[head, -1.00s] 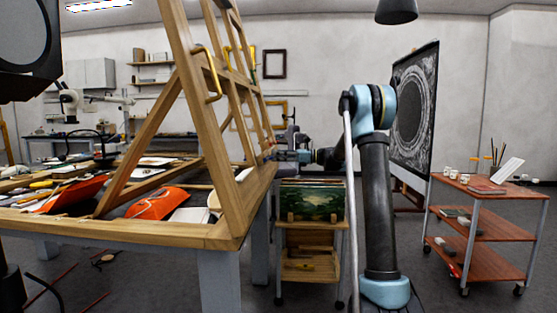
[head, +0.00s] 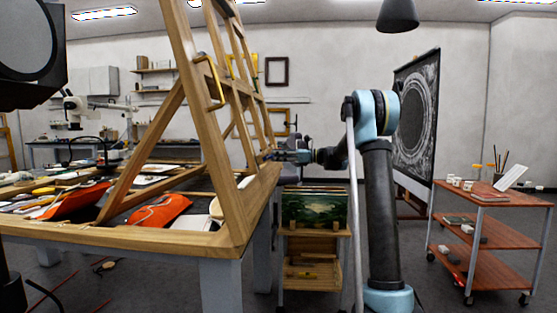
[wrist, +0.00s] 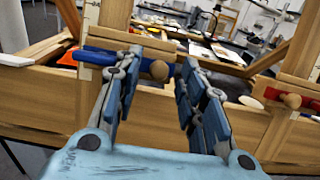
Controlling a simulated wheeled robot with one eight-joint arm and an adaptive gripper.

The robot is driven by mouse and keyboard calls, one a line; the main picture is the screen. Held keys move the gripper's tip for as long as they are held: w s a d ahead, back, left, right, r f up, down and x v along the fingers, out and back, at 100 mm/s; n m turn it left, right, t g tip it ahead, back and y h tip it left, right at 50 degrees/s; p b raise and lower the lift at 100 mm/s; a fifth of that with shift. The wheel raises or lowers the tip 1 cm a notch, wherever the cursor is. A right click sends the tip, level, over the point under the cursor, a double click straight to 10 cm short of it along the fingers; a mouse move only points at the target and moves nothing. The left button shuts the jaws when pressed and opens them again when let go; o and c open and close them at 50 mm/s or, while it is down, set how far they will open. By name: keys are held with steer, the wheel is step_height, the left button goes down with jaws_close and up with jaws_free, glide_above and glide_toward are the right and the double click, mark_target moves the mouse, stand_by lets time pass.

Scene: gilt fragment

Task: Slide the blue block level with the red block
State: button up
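The blue block (wrist: 101,57) is a bar with a round wooden knob (wrist: 159,70), set across a wooden upright of the frame in the wrist view. The red block (wrist: 273,95) has a similar knob and sits on another upright at the right edge, lower in this tilted picture. My gripper (wrist: 159,62) is open, its fingers on either side of the blue block's knob; I cannot tell whether they touch it. The left finger hides part of the blue block. In the head view my gripper (head: 276,156) is at the large wooden frame (head: 205,110); neither block can be made out there.
The frame stands on a wooden-edged table (head: 190,240) strewn with tools and papers. A small cart (head: 313,232) with a painting stands right of the table. A red shelf trolley (head: 490,207) and a dark panel (head: 415,115) are farther right. Grey floor shows between them.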

steer(key=shift+d, duration=0.1)
steer(key=d, duration=1.1)
steer(key=shift+s+d, duration=0.15)
steer(key=shift+d, duration=0.25)
steer(key=shift+s+f, duration=0.1)
steer(key=s+f+n+h, duration=0.3)
steer(key=s+f, duration=0.1)
steer(key=s, duration=0.5)
steer(key=s+d+f+n+h, duration=0.1)
steer(key=s+f+n+h, duration=0.25)
steer(key=s, duration=0.65)
steer(key=s+f+n+h, duration=0.2)
steer(key=s+f, duration=0.2)
steer(key=s, duration=0.5)
steer(key=s+d+f+n+h, duration=0.3)
steer(key=s+d+f, duration=0.2)
steer(key=s+f, duration=0.2)
steer(key=s+d+f+n+t+h, duration=0.1)
steer(key=s+d+f+n+h, duration=0.2)
steer(key=s+d+f, duration=0.2)
steer(key=s+d+f+n+h, duration=0.3)
steer(key=s+d+f+n, duration=0.1)
steer(key=s+f, duration=0.6)
steer(key=shift+s+d+t, duration=0.3)
steer(key=shift+s+d, duration=0.45)
steer(key=shift+s, duration=0.5)
